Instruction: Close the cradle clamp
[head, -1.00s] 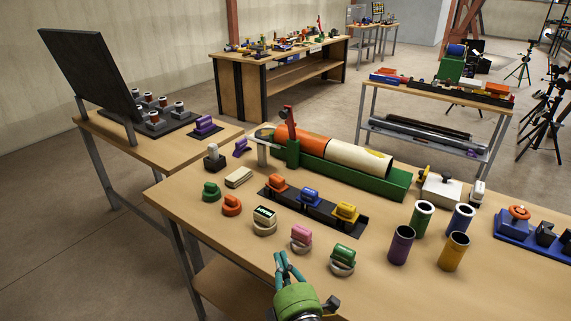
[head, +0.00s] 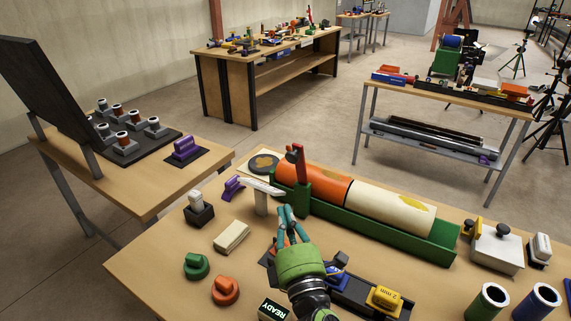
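The green cradle (head: 380,228) lies across the back of the near table, holding a pipe with an orange part (head: 312,180) and a cream part (head: 392,210). The red clamp arm (head: 299,166) stands upright at the cradle's left end, raised off the pipe. My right gripper (head: 288,208), with teal fingers and a green body, points at the cradle's front left, just below the clamp in the picture. Its fingers are close together and seem to hold nothing; their exact opening is unclear. It hides part of a dark rack behind it. My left gripper is out of view.
A pale T-shaped stand (head: 262,193) is just left of the clamp. The dark rack holds a yellow block (head: 385,297). A cream block (head: 232,236), green knob (head: 196,265) and orange knob (head: 225,290) sit at left. A white box (head: 497,250) stands right of the cradle.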

